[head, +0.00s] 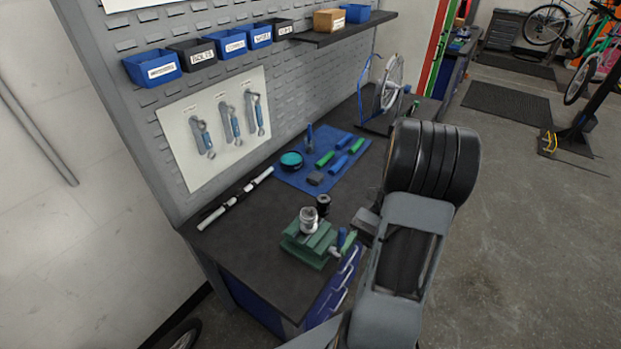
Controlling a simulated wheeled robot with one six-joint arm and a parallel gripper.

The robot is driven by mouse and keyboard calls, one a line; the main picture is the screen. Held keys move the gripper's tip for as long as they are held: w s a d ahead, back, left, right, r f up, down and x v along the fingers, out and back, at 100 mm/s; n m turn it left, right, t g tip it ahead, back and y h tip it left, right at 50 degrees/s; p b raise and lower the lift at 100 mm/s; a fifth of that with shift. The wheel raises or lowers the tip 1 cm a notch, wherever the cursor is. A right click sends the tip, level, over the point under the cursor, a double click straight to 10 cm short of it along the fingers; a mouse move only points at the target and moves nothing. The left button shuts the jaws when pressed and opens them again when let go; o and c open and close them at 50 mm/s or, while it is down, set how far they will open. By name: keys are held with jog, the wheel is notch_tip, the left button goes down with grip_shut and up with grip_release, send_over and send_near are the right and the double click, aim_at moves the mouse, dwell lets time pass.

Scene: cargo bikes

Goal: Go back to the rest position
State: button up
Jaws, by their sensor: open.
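My arm rises at the right of the head view, in front of the bench's right front part. Part of my gripper (365,222) shows as a grey piece left of the arm, over the bench's front edge; the arm hides much of it. It is open, and I see nothing held in it. A green vise-like block (309,243) with a metal piece (309,219) on top stands on the dark workbench (245,245), left of my gripper. Blue (341,238) and green (349,242) handles show close to the gripper at the front edge.
A blue mat (297,178) holds several tools and a round teal tin (291,160). A wheel (391,82) stands in a stand behind. A pegboard (130,70) with bins and wrenches (203,137) rises at the back left.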

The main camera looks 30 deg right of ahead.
jog(key=shift+f, duration=0.1)
jog(key=w+f+n+t+h+b, duration=0.1)
jog(key=w+f+n+t+h, duration=0.4)
jog(key=h, duration=0.7)
jog(key=w+a+r+n+t+h+b, duration=0.1)
jog(key=w+a+r+n+t+h, duration=0.1)
jog(key=a+r+n+t, duration=0.5)
jog(key=shift+w+a+r+t+h+b, duration=0.4)
jog(key=shift+w+a+r+t, duration=0.1)
jog(key=shift+a+r, duration=0.5)
jog(key=shift+f, duration=0.15)
jog(key=shift+c, duration=0.5)
jog(key=shift+s+a, duration=0.1)
jog(key=shift+s, duration=0.05)
